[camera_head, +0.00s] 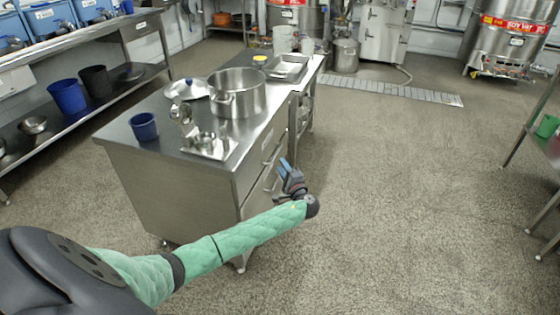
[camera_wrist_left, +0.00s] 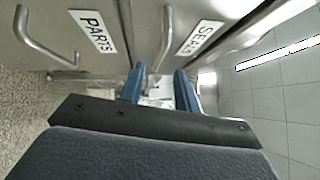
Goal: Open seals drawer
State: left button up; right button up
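The steel cabinet's drawer fronts (camera_head: 258,168) face right in the head view, partly hidden by my left gripper. In the left wrist view, the seals drawer carries a white "SEALS" label (camera_wrist_left: 204,37). A bent steel bar handle (camera_wrist_left: 166,35) lies just left of that label. My left gripper (camera_head: 290,172) is beside the drawer fronts. Its two blue fingers (camera_wrist_left: 160,78) are apart in the wrist view, and the handle lines up with the gap between them. I cannot tell whether they touch it. The drawer looks shut. My right gripper is not in view.
A large pot (camera_head: 238,95), a blue cup (camera_head: 144,127) and a metal fixture (camera_head: 208,146) stand on the cabinet top. The floor to the right (camera_head: 390,180) is clear.

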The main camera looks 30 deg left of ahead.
aim_at(275, 156)
pick_arm(q)
jog(key=x, duration=0.7)
jog(key=shift+a, duration=0.15)
grip_shut()
